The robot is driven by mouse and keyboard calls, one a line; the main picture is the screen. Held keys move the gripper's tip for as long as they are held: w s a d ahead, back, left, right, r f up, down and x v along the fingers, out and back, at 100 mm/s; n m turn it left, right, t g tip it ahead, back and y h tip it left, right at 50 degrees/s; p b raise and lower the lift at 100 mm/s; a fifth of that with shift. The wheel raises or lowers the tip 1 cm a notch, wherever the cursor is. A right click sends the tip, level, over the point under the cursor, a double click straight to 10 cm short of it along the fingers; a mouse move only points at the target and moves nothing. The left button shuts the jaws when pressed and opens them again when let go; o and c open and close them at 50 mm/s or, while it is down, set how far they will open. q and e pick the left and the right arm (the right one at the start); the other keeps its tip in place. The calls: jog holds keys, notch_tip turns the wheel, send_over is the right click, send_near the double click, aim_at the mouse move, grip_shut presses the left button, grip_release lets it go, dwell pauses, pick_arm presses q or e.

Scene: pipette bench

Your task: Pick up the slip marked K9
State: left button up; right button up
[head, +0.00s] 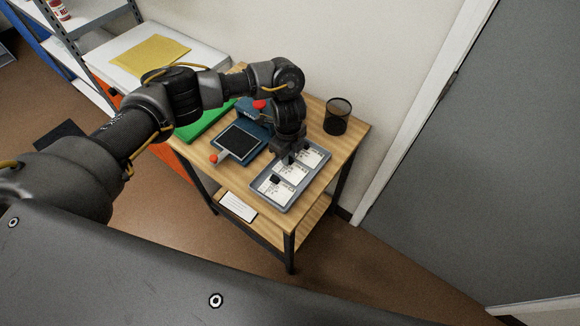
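A grey tray (262,203) lies on the front right of the small wooden table. Three white slips lie in a row in it: a near one (268,190), a middle one (296,174) and a far one (316,158). Their printing is too small to read, so I cannot tell which is K9. A small dark piece (275,179) shows on the near slip. My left gripper (291,157) points down over the tray at the middle and far slips, partly covering them. I cannot tell whether its fingers are apart or touch a slip. My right gripper is not in view.
A blue device with a dark plate and red knobs (239,143) stands left of the tray. A black mesh cup (337,117) stands at the back right. A green mat (207,124) lies at the left. A wall and grey door (490,150) are to the right.

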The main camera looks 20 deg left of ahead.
pick_arm(q)
grip_shut()
